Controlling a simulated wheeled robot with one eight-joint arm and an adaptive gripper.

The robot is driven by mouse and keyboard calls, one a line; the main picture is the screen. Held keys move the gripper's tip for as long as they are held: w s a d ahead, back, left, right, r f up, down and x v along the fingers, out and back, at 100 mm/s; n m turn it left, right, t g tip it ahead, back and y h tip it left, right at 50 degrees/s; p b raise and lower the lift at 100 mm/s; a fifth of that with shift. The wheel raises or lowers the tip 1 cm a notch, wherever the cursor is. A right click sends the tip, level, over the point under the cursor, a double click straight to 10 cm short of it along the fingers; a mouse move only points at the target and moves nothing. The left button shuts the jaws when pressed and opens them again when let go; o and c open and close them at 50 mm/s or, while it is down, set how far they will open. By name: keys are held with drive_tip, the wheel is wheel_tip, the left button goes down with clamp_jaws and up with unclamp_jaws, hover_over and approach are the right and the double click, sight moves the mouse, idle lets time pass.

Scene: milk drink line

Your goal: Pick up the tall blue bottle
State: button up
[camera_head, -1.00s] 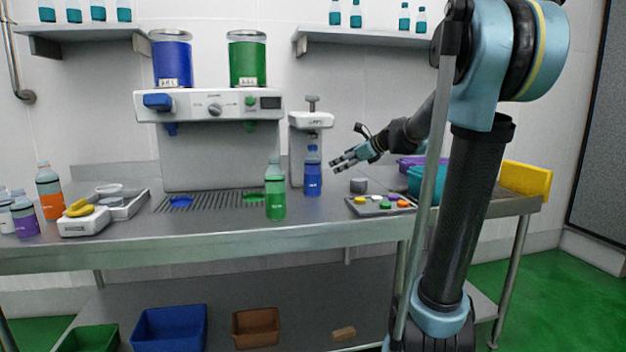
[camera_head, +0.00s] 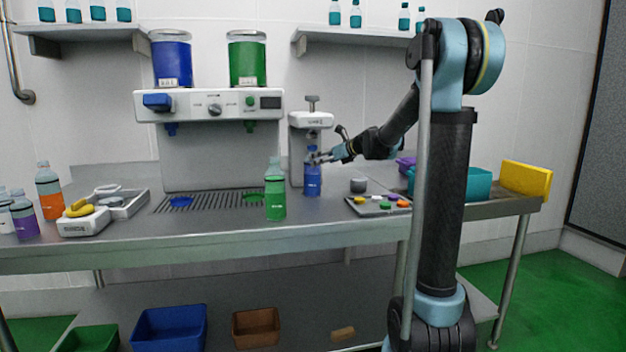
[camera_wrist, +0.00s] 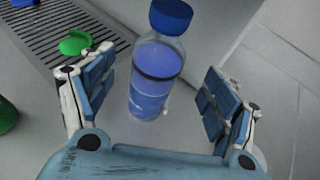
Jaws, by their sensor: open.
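The tall blue bottle (camera_head: 312,182) stands upright on the steel table, under the white capping press. In the wrist view the blue bottle (camera_wrist: 157,75) has a blue cap and lies between my two spread fingers, slightly beyond them. My gripper (camera_head: 318,157) is at the upper part of the bottle in the head view, coming from the right. In the wrist view my gripper (camera_wrist: 155,95) is open, with a gap between each finger and the bottle. Whether a finger touches the bottle in the head view cannot be told.
A green bottle (camera_head: 275,190) stands just left of the blue one. The capping press (camera_head: 311,121) stands close behind. The drip grate (camera_head: 215,202) is at left.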

sight(312, 171)
drive_tip(key=x, duration=0.7)
drive_tip(key=shift+r, duration=0.1)
clamp_jaws()
idle(0.4)
